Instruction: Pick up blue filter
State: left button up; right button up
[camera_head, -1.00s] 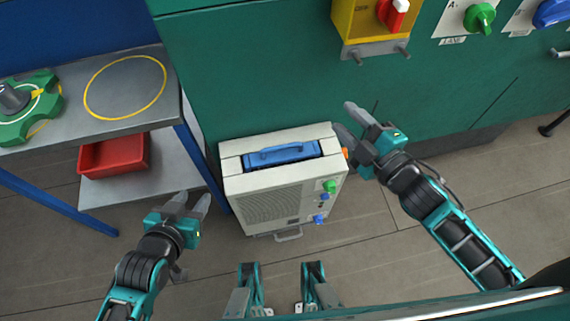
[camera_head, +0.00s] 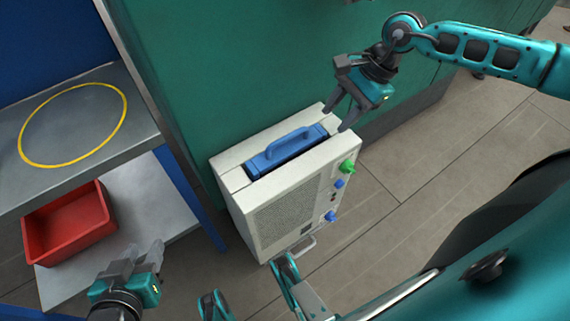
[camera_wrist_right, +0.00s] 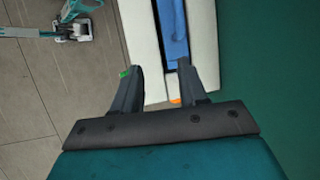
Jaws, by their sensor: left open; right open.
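The blue filter (camera_head: 288,152) sits in the top slot of a white box-shaped unit (camera_head: 285,218), with its blue handle facing up. My right gripper (camera_head: 336,119) is open and empty above the unit's right end, a little apart from the filter. In the right wrist view the filter (camera_wrist_right: 174,42) lies ahead of the open fingers (camera_wrist_right: 160,82), partly hidden behind one finger. My left gripper (camera_head: 144,253) is open and empty at the lower left, in front of the shelf and away from the filter.
A grey shelf unit (camera_head: 140,128) with a yellow ring marking stands at left, a red bin (camera_head: 70,228) on its lower level. A green cabinet wall (camera_head: 230,60) is behind the white unit. The floor (camera_head: 430,190) at right is clear.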

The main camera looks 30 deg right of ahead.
send_over(289, 135)
jog(key=s+d, duration=0.1)
jog(key=d, duration=0.2)
jog(key=b+x, duration=0.2)
jog(key=x, duration=0.3)
jog(key=shift+w+a, duration=0.1)
jog(key=shift+a, duration=0.2)
grip_shut()
